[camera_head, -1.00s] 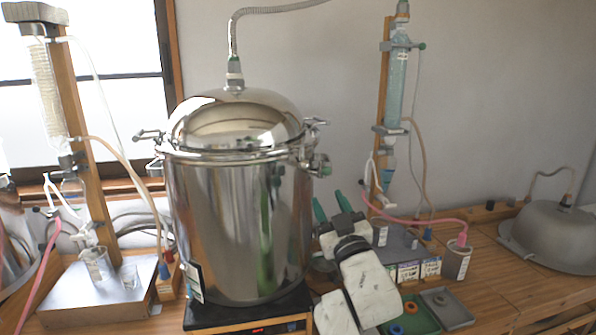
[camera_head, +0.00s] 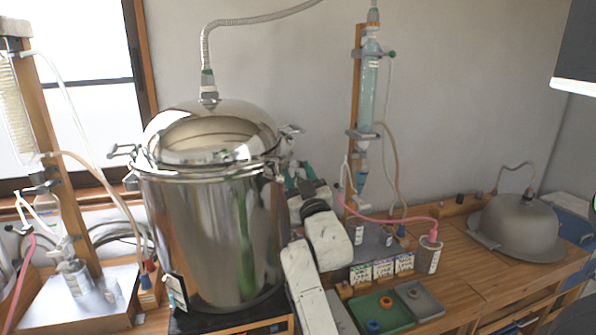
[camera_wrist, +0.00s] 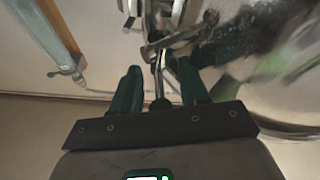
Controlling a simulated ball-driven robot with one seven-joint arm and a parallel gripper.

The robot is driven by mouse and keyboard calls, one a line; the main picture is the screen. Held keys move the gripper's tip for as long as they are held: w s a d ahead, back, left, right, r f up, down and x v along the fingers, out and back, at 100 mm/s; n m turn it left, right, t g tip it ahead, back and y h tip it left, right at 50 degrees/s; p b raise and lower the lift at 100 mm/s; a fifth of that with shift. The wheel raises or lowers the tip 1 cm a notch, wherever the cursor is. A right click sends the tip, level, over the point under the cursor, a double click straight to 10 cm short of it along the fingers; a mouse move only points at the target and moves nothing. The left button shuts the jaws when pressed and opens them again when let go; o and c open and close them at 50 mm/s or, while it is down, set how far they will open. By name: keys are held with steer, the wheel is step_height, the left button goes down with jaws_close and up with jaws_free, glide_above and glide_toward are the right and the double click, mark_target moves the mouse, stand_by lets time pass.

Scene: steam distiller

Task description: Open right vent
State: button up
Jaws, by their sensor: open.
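The big polished steel pot (camera_head: 205,235) stands under its domed lid (camera_head: 205,130). A metal handle or latch (camera_head: 291,130) sticks out at its right rim. The right vent is hard to make out in the head view, as my gripper (camera_head: 298,171) is raised in front of that spot. My gripper is open, with green fingers up beside the pot's right side. In the wrist view, metal fittings (camera_wrist: 165,42) on the pot lie just beyond my gripper (camera_wrist: 160,85). A thin metal rod shows between the fingers; I cannot tell whether they touch it.
The glass column on its wooden post (camera_head: 358,110) stands close to the right of my gripper. A pink tube (camera_head: 390,218) runs to a labelled can (camera_head: 427,256). Small boxes (camera_head: 383,270) and a green tray (camera_head: 380,312) lie in front. Wall space above is free.

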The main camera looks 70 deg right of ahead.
jaws_close()
stand_by(0.4)
